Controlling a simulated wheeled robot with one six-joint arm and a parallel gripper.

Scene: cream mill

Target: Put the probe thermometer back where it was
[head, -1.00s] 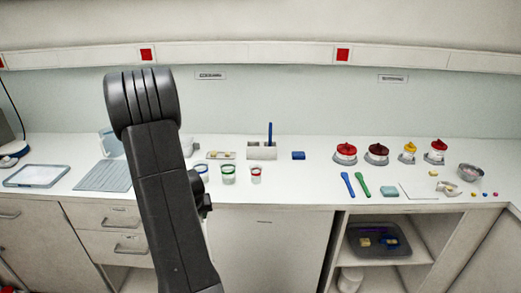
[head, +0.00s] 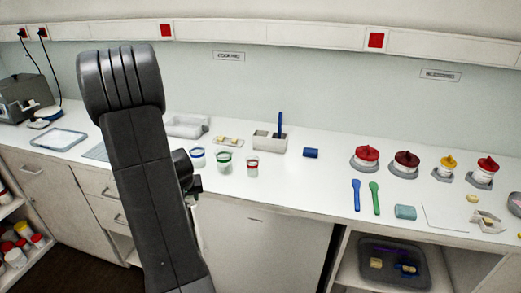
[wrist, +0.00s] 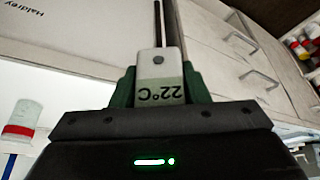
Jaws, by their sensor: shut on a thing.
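The probe thermometer (wrist: 158,64) is a small white body with a "22°C" label and a thin dark probe, seen in the wrist view. My gripper (wrist: 160,88) is shut on its body between two green fingers, with the probe pointing away from the gripper. The pictures do not show which spot the thermometer came from.
Three rimmed cups, blue (head: 197,158), green (head: 224,162) and red (head: 252,166), stand near the counter's front edge. A small tray (head: 229,141) and a blue block (head: 311,153) flank the holder. Several lidded jars stand at right. Drawers (wrist: 228,52) show close in the wrist view.

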